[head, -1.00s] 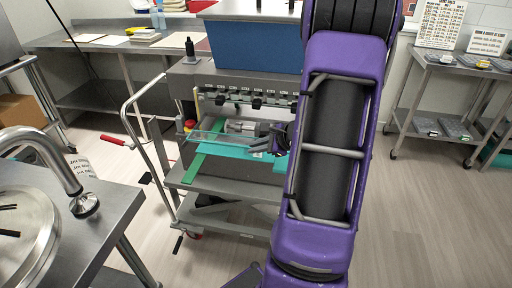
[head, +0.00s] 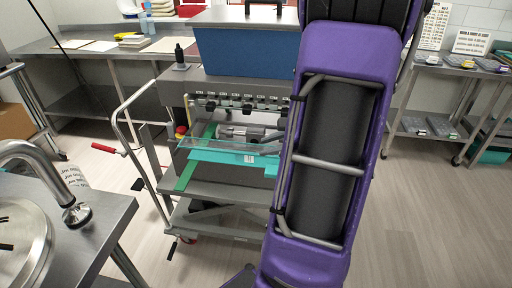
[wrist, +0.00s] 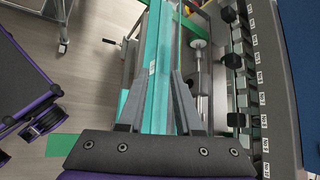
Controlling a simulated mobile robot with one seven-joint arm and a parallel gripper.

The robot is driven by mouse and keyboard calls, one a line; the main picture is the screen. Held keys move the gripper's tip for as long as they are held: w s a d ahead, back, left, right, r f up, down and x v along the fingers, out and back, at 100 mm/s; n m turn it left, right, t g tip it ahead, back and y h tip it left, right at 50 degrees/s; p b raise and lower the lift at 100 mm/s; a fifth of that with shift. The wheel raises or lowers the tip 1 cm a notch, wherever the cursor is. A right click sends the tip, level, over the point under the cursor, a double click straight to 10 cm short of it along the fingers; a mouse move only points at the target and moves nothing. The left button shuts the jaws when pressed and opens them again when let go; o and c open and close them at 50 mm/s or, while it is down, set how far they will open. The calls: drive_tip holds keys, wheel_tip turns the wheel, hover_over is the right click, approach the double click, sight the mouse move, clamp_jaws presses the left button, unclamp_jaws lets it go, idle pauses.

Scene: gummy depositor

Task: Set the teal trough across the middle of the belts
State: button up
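The teal trough (head: 225,156) lies lengthwise along the front of the depositor, below its row of nozzles, and crosses over a green belt strip (head: 187,175) near its left end. Its right part is hidden behind my arm in the head view. In the wrist view, the trough (wrist: 158,85) runs up the picture, with a small pale label on it. My gripper (wrist: 158,75) has its two dark fingers apart, one on each side of the trough's near part. They look open; contact with the trough is unclear. The head view hides my gripper behind my arm.
The depositor (head: 225,85) has a blue hopper (head: 245,55) above and a grey cart shelf (head: 225,190) below. A steel table (head: 95,215) stands at the front left. A shelf rack (head: 455,70) stands at the right. The floor at right is clear.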

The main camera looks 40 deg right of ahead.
drive_tip(key=shift+v, duration=1.25)
